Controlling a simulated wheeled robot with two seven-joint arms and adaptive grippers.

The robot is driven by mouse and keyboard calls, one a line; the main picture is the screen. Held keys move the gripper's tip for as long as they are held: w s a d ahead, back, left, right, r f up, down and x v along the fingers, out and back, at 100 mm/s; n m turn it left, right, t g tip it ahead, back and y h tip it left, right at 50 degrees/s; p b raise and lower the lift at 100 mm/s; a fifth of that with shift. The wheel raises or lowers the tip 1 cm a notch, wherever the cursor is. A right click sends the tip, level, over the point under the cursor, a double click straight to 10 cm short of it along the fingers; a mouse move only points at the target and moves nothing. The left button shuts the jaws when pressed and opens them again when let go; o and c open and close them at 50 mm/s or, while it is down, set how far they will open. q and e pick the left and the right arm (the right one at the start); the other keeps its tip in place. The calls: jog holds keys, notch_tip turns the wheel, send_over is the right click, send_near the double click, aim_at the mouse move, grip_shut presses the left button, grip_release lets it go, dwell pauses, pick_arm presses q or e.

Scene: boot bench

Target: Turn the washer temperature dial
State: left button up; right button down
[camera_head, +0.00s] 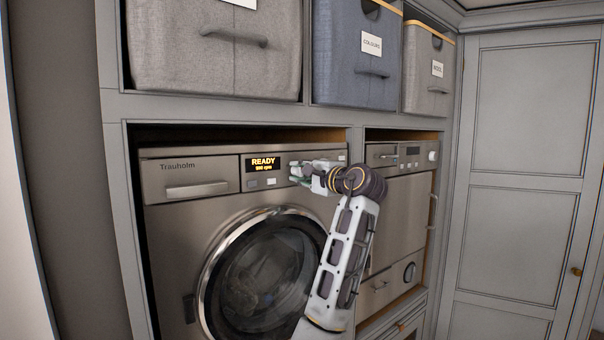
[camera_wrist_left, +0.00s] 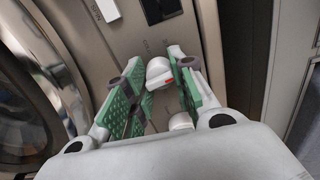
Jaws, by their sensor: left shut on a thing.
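The washer (camera_head: 190,245) has a steel front with a control panel on top, and its display (camera_head: 264,163) reads READY. My left gripper (camera_head: 299,175) is at the panel, just right of the display. In the left wrist view its green-padded fingers (camera_wrist_left: 161,75) are shut on a white dial (camera_wrist_left: 158,68) with a red mark. A second white knob (camera_wrist_left: 180,122) shows lower, close to the gripper. In the head view the gripper hides the dials. My right gripper is not in view.
A second steel appliance (camera_head: 400,225) stands to the right of the washer. Fabric bins (camera_head: 215,60) fill the shelf above. A panelled grey door (camera_head: 520,220) is at the far right. The washer's round glass door (camera_head: 262,275) is below the panel, with my arm passing its right edge.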

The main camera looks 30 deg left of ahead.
pick_arm(q)
jog(key=shift+m, duration=0.6)
jog(key=o, duration=1.1)
jog(key=shift+c, duration=0.2)
jog(key=v, duration=1.2)
jog(key=shift+w+f, duration=0.1)
